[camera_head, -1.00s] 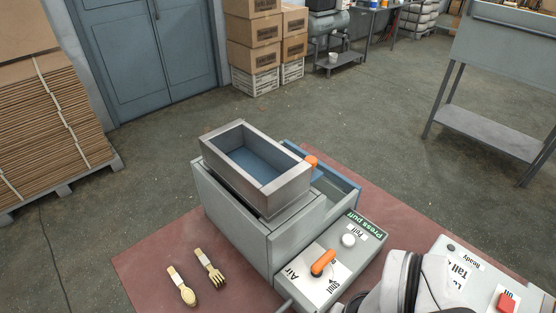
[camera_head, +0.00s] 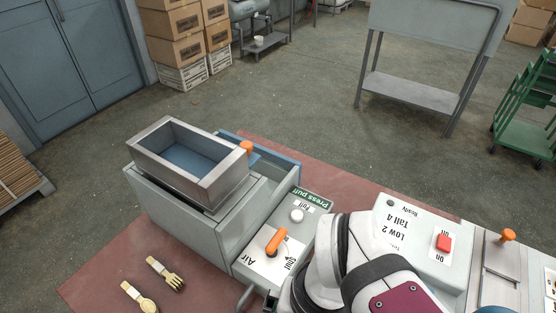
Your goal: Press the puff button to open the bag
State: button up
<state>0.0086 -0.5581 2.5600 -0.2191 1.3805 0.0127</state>
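The puff button (camera_head: 297,215) is a small round white knob on the grey control panel of the press, beside the label "Puff" and the green "Press puff" sign (camera_head: 313,199). Nothing touches its top. My white arm comes in from the lower right, just right of the panel. A dark part at the bottom edge, left of the arm, seems to be my gripper (camera_head: 271,299); it is mostly cut off or hidden, and its fingers cannot be made out. I cannot make out a bag.
An orange air lever (camera_head: 276,241) stands on the panel near the button. The open-topped metal hopper (camera_head: 217,184) is on the press behind. A panel with a red switch (camera_head: 444,242) is right.

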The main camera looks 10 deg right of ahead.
grip_shut()
dwell(0.4)
dwell(1.3)
